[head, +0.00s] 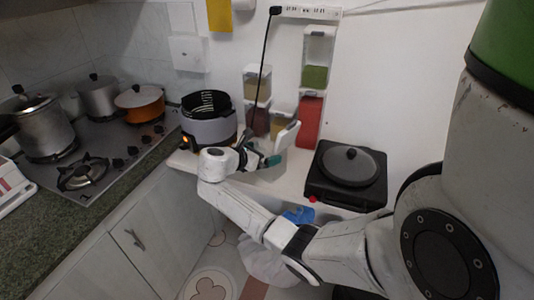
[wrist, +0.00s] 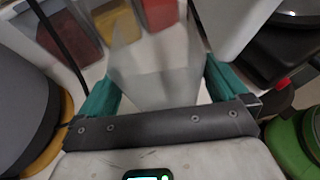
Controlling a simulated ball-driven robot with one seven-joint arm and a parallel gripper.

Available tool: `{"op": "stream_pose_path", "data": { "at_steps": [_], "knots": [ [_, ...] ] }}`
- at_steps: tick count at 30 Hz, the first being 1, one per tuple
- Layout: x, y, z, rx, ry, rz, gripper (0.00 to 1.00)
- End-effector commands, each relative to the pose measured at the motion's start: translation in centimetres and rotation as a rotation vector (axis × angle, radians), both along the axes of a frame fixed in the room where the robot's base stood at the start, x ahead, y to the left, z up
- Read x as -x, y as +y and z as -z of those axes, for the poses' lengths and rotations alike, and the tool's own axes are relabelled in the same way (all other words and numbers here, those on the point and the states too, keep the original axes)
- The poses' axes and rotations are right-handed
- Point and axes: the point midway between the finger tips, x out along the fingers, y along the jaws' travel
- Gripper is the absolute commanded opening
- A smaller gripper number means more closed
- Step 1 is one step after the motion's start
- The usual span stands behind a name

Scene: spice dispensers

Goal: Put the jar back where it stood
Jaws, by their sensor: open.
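A clear, pale jar (wrist: 152,85) stands on the white counter between the two teal fingers of my gripper (wrist: 160,83) in the wrist view. The fingers are open on either side of it; whether either one touches it I cannot tell. In the head view my gripper (head: 268,161) is low over the counter, in front of the spice dispensers, with one teal fingertip showing.
Red (head: 308,122) and green (head: 315,76) dispensers stand against the wall behind my gripper. A grey appliance (head: 208,130) is close on the left, and a black hotplate with a lidded pan (head: 350,161) is on the right. A black cable (head: 263,68) hangs down behind.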

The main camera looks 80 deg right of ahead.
Motion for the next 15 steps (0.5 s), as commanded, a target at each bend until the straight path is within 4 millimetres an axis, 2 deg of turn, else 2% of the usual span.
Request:
{"op": "stream_pose_path", "data": {
  "at_steps": [9,15],
  "knots": [
    [-3.1,5.3,-2.4,0.000,-0.002,-0.005,1.00],
    [-4.1,7.4,-3.5,0.001,-0.001,-0.001,1.00]
  ]
}}
